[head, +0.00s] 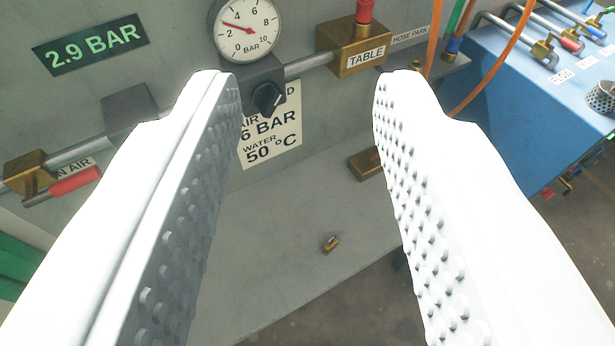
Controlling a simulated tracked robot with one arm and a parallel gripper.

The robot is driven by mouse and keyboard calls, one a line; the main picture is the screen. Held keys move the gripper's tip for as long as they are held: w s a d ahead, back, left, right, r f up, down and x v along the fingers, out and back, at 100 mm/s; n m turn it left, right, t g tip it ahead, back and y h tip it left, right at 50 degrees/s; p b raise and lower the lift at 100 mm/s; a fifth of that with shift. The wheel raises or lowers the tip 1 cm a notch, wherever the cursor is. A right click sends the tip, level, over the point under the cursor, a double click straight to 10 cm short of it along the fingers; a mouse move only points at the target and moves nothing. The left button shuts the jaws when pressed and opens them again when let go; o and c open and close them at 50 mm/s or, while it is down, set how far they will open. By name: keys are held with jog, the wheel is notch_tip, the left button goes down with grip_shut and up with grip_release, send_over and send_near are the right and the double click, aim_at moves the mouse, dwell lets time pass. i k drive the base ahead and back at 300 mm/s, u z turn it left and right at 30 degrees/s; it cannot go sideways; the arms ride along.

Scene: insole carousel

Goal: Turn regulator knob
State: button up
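The black regulator knob (268,97) sits on a dark grey block on the wall panel, just below the round pressure gauge (244,30). The gauge needle points a little below 3 bar. A green digital display (90,44) reads 2.9 BAR. My gripper (305,85) is open and empty, its two white studded fingers wide apart. In the picture the knob lies between the fingertips, nearer the left one. I see no contact with it, and the distance to it is hard to judge.
A sign (272,135) below the knob is partly covered by the left finger. A brass TABLE block (355,52) with a red top is at right on the pipe. A red-handled valve (75,182) is at left. A blue unit (540,95) and orange hoses stand right.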

aim_at(266, 96)
jog(key=u, duration=0.1)
jog(key=k, duration=0.9)
jog(key=u, duration=0.75)
jog(key=i, duration=1)
